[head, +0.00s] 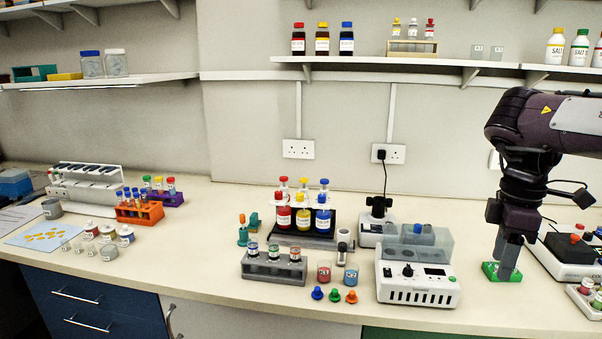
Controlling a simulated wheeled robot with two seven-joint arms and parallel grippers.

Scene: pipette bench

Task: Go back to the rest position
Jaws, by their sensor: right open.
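My right arm comes in from the right edge, and my right gripper (509,262) points down at the right part of the bench. Its jaws are open, with the fingertips low over or at a small green holder (490,271) on the bench top. Whether they touch the green holder I cannot tell. My left gripper is not in the head view.
Left of the gripper stands a white instrument (418,290) with a clear grey lid. A white device (568,262) with a black top is close on its right. Bottles, a grey tube rack (274,270) and an orange rack (139,214) stand further left. A shelf (420,60) runs above.

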